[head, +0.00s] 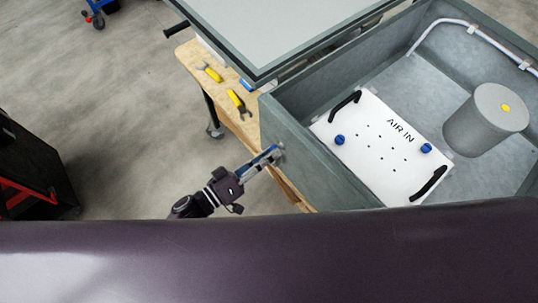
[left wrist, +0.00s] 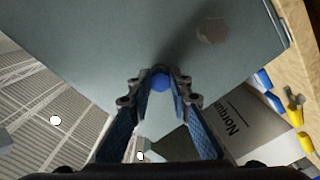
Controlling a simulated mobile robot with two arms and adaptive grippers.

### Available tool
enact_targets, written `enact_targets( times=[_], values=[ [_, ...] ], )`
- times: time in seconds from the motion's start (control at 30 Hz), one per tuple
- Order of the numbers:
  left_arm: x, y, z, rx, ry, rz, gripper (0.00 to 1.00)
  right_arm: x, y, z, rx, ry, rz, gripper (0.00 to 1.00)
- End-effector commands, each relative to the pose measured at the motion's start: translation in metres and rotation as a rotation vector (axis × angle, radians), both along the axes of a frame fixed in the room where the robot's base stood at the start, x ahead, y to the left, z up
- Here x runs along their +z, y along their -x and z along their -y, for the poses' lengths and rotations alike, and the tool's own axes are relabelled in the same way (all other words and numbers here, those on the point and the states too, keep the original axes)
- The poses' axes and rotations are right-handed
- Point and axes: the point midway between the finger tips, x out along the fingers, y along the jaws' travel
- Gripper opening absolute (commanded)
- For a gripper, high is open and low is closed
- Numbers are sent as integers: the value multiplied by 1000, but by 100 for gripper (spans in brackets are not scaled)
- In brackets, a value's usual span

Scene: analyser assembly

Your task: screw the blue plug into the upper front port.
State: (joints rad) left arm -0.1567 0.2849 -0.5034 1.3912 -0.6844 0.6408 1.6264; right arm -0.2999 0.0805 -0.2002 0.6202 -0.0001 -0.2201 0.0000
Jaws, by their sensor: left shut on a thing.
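My left gripper (head: 275,152) is at the outer face of the grey box's front wall (head: 262,122). In the left wrist view its fingers (left wrist: 160,84) are shut on the blue plug (left wrist: 160,79), which sits between the fingertips against or just in front of the grey wall (left wrist: 110,50). Whether the plug is seated in a port cannot be told, as the fingers and plug cover that spot. My right gripper is not in view.
Inside the box are a white "AIR IN" plate (head: 375,165) with black handles and blue knobs, and a grey cylinder (head: 475,128). Yellow-handled tools (head: 238,101) lie on the wooden bench (head: 205,88). A dark cabinet (head: 30,165) stands left; floor between is clear.

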Motion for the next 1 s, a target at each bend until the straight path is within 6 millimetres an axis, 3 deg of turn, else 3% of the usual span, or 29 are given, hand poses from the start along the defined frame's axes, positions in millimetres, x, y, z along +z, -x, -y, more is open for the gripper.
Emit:
enact_targets(
  times=[0.5,0.87,0.9,1.0],
  values=[
    [-2,-4,-2,4,-438,609,0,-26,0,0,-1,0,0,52],
    [0,-3,-1,2,-513,710,0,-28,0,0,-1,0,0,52],
    [0,-3,-1,2,-512,709,19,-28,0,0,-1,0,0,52],
    [-1,-3,-1,2,-511,709,30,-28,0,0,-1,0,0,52]
  ],
)
